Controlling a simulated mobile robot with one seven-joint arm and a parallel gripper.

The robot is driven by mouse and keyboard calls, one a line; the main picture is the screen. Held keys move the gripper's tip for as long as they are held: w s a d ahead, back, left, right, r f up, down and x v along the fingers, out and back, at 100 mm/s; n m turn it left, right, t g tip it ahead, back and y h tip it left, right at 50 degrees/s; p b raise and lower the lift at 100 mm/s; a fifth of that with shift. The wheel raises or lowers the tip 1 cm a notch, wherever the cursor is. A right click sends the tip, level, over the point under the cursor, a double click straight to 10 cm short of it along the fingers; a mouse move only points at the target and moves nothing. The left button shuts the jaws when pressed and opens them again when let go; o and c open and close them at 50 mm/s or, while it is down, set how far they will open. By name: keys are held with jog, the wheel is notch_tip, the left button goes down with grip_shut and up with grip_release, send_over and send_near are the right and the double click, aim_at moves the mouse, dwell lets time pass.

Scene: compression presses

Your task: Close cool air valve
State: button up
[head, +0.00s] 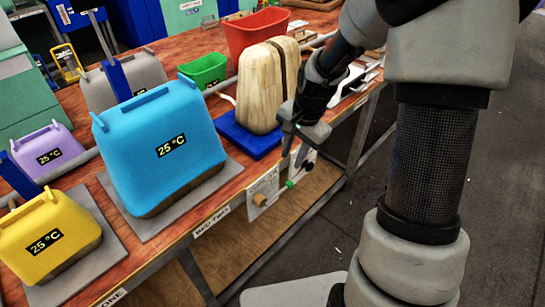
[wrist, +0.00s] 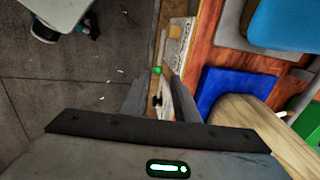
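A white control panel (head: 263,190) is fixed to the front edge of the table, with a tan knob (head: 259,199) on it. A second white panel with a black knob (head: 308,165) is to its right, partly behind my gripper. A small green part (head: 290,183) sits between them. The labels are too small to read, so I cannot tell which knob is the cool air valve. My gripper (head: 293,159) is open and empty, just above the panels. In the wrist view, the green part (wrist: 157,70) and the black knob (wrist: 157,101) show between the fingers (wrist: 158,78).
A blue press (head: 165,150), a yellow press (head: 45,235) and a purple one (head: 48,153) stand on the table. A wooden block form (head: 262,85) stands on a blue plate (head: 246,136) behind the gripper.

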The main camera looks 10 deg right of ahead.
aim_at(281, 191)
jog(key=w+f+b, duration=0.1)
jog(key=f, duration=0.5)
jog(key=w+a+f, duration=0.1)
jog(key=f, duration=0.4)
jog(key=w+a+f+b, duration=0.1)
jog(key=f, duration=0.5)
jog(key=shift+f+b, duration=0.3)
jog(key=shift+b, duration=0.05)
jog(key=shift+c, duration=0.4)
grip_shut()
